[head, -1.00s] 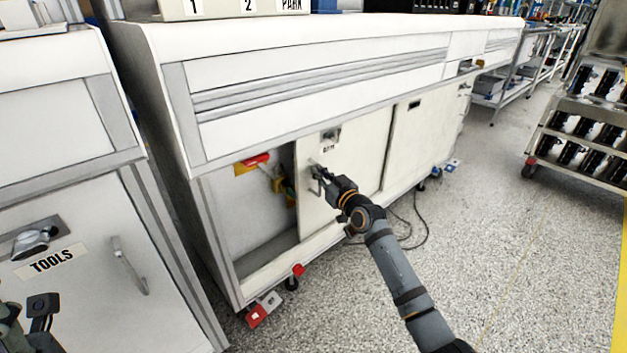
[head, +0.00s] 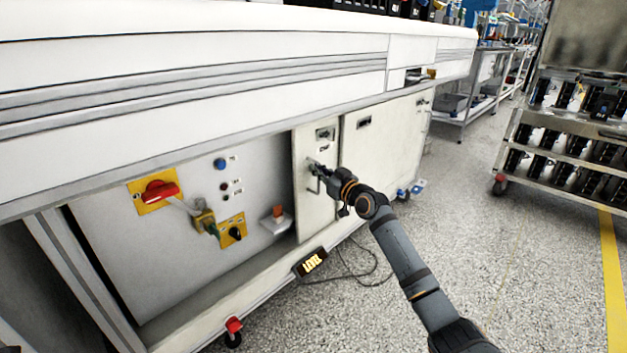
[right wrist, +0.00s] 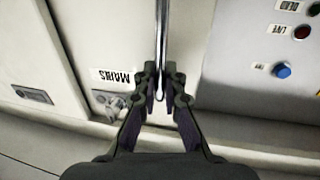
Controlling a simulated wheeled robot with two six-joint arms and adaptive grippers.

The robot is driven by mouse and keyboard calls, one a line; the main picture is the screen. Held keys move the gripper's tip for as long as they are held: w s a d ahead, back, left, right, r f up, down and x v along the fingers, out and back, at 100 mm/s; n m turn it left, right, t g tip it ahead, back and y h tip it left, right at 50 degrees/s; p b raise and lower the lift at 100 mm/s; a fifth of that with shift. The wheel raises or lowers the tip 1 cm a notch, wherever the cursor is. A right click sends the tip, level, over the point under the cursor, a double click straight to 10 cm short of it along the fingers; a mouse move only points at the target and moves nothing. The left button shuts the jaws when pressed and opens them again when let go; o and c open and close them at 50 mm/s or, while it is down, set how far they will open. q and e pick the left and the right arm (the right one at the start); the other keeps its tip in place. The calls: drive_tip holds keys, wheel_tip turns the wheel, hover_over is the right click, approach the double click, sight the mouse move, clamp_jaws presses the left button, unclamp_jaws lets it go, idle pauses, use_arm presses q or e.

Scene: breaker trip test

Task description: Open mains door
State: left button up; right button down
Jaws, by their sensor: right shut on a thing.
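The mains door (head: 312,215) is a pale sliding panel under the bench, slid right so that only a narrow strip shows beside the neighbouring panel. My right gripper (head: 318,172) is shut on the door handle, an upright metal bar. In the right wrist view the fingertips (right wrist: 160,75) close around the handle (right wrist: 162,35), beside the upside-down MAINS label (right wrist: 116,76). The opening shows a red rotary switch (head: 160,191) on a yellow plate, a blue button (head: 220,163), and a second, dark switch (head: 235,233). My left gripper is out of view.
A neighbouring panel (head: 385,150) stands to the right of the door. A rack trolley (head: 560,150) stands at the right; speckled floor (head: 520,270) between is clear.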

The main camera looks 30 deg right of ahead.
drive_tip(key=shift+w+d+f, duration=0.1)
drive_tip(key=shift+d, duration=0.25)
drive_tip(key=c, duration=1.5)
unclamp_jaws()
drive_tip(key=shift+o, duration=0.2)
drive_tip(key=s+d, duration=0.1)
drive_tip(key=s, duration=0.6)
drive_tip(key=shift+s, duration=0.25)
